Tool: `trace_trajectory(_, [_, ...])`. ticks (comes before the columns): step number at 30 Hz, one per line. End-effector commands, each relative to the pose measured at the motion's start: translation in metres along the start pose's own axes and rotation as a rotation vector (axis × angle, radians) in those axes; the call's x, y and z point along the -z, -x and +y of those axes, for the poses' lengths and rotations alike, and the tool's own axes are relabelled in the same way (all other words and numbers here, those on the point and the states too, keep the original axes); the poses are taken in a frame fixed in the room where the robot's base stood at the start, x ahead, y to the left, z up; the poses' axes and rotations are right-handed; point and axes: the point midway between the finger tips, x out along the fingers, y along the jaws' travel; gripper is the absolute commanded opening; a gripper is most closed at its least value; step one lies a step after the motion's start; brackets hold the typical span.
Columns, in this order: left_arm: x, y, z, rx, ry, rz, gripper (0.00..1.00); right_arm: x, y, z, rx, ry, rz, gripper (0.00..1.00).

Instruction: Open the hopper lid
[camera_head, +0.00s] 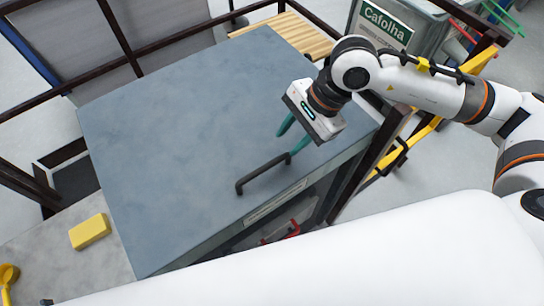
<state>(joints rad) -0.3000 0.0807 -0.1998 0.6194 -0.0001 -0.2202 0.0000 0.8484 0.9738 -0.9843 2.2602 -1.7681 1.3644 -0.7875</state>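The hopper lid (190,125) is a large flat blue-grey panel lying shut on top of the hopper box. A dark bar handle (262,174) stands up from it near its front right edge. My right gripper (287,144) reaches in from the right, above the lid at the handle's right end. Its two teal fingers are apart, and nothing shows between them. One fingertip appears close to the handle's end; I cannot tell whether it touches. My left gripper is not in view.
A yellow block (90,232) lies on the grey surface at the left. Dark railings run behind the lid. A grey bin marked Cafolha (386,27) stands at the back right, near yellow rails. A red handle (290,231) shows below the lid's front edge. A large white part of mine fills the bottom right.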

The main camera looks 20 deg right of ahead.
Motion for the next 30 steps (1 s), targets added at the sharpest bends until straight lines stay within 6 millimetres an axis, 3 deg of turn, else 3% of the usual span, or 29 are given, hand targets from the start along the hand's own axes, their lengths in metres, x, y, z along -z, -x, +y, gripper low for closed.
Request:
trace_trajectory(9, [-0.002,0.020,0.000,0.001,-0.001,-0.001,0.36,0.003,-0.062,-0.001,0.005,-0.002,0.006,0.36])
trace_trajectory(15, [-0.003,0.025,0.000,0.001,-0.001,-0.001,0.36,0.002,-0.087,0.000,0.003,-0.003,0.006,0.36])
trace_trajectory(26, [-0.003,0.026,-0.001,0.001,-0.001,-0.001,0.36,0.002,-0.095,0.000,0.000,-0.001,0.005,0.36])
trace_trajectory(30, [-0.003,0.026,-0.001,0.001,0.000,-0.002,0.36,0.002,-0.095,0.000,0.000,-0.001,0.005,0.18])
